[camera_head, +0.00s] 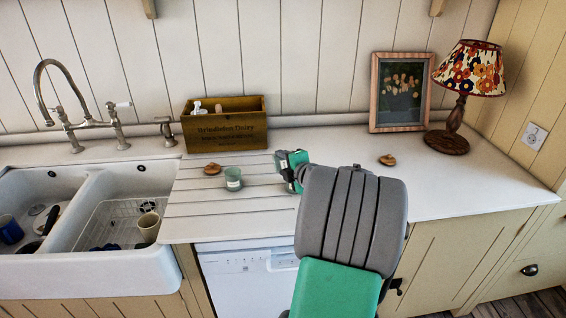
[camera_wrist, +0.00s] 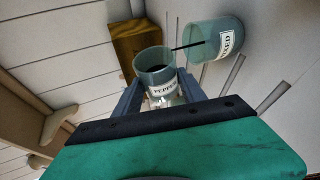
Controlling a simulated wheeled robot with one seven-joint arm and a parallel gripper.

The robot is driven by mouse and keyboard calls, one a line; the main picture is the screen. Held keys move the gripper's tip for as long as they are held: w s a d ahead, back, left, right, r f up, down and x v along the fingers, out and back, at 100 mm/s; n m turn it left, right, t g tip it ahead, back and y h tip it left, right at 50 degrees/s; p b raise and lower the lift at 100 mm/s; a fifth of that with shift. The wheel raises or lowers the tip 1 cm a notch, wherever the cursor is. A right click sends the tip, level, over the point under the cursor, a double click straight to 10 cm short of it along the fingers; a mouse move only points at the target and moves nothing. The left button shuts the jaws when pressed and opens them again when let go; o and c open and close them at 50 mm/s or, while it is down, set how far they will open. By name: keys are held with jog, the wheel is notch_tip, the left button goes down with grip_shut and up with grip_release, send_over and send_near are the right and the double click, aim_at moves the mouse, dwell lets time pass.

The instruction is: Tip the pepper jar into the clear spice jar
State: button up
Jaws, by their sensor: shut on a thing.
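My gripper (camera_wrist: 158,92) is shut on the pepper jar (camera_wrist: 153,62), a bluish clear cup with a white "PEPPER" label. Its mouth is open and something dark shows inside. The clear spice jar (camera_head: 233,178) stands on the worktop, left of my gripper (camera_head: 286,170) in the head view. The wrist view shows this jar (camera_wrist: 214,40) close to the pepper jar, with a label partly reading "XED". A thin dark line runs from the pepper jar's rim to this jar; I cannot tell what it is. The head view does not clearly show the pepper jar.
A wooden box (camera_head: 225,127) stands behind on the worktop (camera_head: 330,148). Two small brown wooden pieces (camera_head: 212,169) (camera_head: 387,160) lie there. A framed picture (camera_head: 400,92) and a lamp (camera_head: 468,85) stand at right. A double sink (camera_head: 90,215) is at left.

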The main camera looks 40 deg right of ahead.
jog(key=shift+s+d+f+m+t+y+p, duration=0.2)
jog(key=shift+d+m+t+y+p, duration=0.15)
jog(key=shift+m+t+p, duration=0.4)
jog(key=shift+m+b, duration=0.25)
jog(key=shift+b, duration=0.15)
